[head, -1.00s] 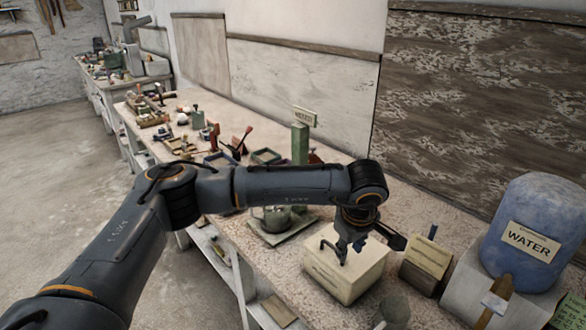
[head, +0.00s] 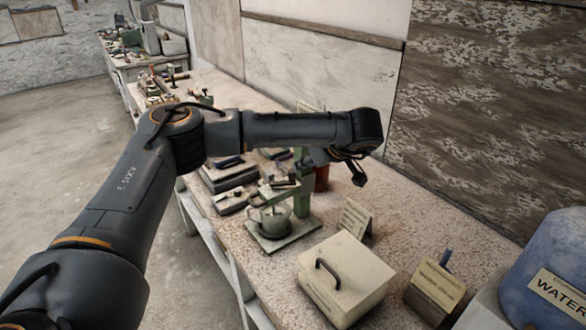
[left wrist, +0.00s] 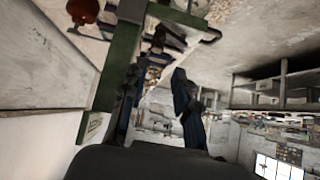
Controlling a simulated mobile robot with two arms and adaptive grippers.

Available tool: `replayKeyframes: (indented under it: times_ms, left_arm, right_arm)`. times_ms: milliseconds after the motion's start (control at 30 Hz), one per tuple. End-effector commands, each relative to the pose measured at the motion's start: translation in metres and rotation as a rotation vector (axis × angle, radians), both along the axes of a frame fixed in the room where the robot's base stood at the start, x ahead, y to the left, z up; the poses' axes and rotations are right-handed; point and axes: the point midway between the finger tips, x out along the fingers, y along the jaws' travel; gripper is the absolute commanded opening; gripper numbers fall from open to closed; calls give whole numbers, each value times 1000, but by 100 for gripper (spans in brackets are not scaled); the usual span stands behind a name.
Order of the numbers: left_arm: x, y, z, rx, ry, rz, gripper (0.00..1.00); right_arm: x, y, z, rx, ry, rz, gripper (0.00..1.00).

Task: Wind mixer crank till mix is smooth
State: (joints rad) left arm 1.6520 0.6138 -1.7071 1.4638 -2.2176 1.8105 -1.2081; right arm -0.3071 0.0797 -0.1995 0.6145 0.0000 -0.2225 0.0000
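The mixer stands on the bench in the head view, with a green post (head: 302,183), a metal pot (head: 270,222) and a flat base plate (head: 290,238). Crank-like parts show near the top of the pot, but my arm partly covers the top of the mixer. My left gripper (head: 335,168) is raised to the right of the post, fingers apart and empty. In the left wrist view its two dark blue fingers (left wrist: 155,88) are spread, with a green upright (left wrist: 122,62) close by on the left. The mix inside the pot cannot be made out. My right gripper is not in view.
A cream box (head: 345,278) with a dark lid handle stands in front of the mixer, with a propped card (head: 354,218) behind it. A labelled block (head: 435,288) and a blue water container (head: 553,270) are at the right. Dark trays (head: 228,175) lie beyond the mixer.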

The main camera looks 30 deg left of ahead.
Motion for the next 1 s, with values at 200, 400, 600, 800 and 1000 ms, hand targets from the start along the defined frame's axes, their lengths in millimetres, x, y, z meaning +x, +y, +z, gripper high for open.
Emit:
replayKeyframes:
  times_ms: [200,400,600,800,1000]
  left_arm:
    - [13,33,-33,2,4,3,30]
    - [23,53,-57,0,3,1,30]
    - [27,63,-69,1,1,0,30]
    - [28,64,-70,0,1,-1,30]
    - [28,64,-70,0,1,-1,9]
  right_arm:
    - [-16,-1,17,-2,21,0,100]
    - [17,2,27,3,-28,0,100]
    - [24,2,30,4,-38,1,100]
    - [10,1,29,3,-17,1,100]
    - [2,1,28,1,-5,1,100]
